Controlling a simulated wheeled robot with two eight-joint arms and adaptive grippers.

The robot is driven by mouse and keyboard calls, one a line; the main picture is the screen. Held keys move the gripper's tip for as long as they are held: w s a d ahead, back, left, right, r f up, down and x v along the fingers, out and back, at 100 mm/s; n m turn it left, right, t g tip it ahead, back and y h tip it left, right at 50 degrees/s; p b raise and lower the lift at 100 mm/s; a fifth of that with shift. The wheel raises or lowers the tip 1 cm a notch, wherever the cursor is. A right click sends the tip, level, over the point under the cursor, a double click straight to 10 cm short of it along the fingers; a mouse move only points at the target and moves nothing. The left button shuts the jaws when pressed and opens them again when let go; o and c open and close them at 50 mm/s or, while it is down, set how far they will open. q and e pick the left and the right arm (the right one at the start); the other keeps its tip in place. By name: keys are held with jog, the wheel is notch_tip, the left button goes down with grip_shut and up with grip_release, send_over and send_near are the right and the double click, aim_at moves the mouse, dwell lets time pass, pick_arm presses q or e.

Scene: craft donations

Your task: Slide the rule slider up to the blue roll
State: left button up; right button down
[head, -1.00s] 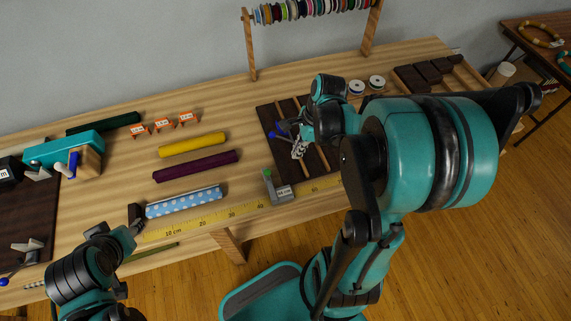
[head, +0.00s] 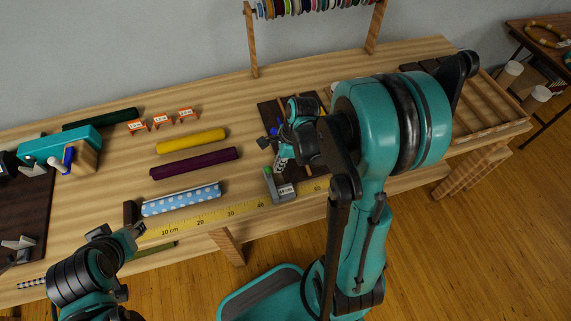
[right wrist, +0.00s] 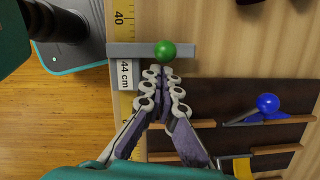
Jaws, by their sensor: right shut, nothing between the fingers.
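The blue roll with white dots (head: 181,199) lies behind the yellow rule (head: 215,214), along its low-number end. The grey rule slider (head: 286,191) with a green knob stands across the rule, right of the blue roll and clearly apart from it. Its label reads 44 cm in the right wrist view (right wrist: 125,74). My right gripper (head: 279,168) is shut and empty, just behind the slider. In the right wrist view its fingertips (right wrist: 162,72) are close to the green knob (right wrist: 165,50); I cannot tell whether they touch. My left gripper (head: 138,231) is near the rule's 10 cm end; its jaws are unclear.
A purple roll (head: 195,163) and a yellow roll (head: 191,141) lie behind the blue roll. A dark board with wooden strips and a blue knob (right wrist: 267,103) is beside my right gripper. The rule between slider and blue roll is clear.

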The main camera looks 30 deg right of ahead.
dwell(0.3)
pick_arm(q)
jog(key=shift+f+b, duration=0.6)
pick_arm(e)
jog(key=w+a, duration=0.4)
jog(key=a, duration=1.2)
jog(key=shift+a, duration=0.35)
jog(key=shift+d, duration=0.1)
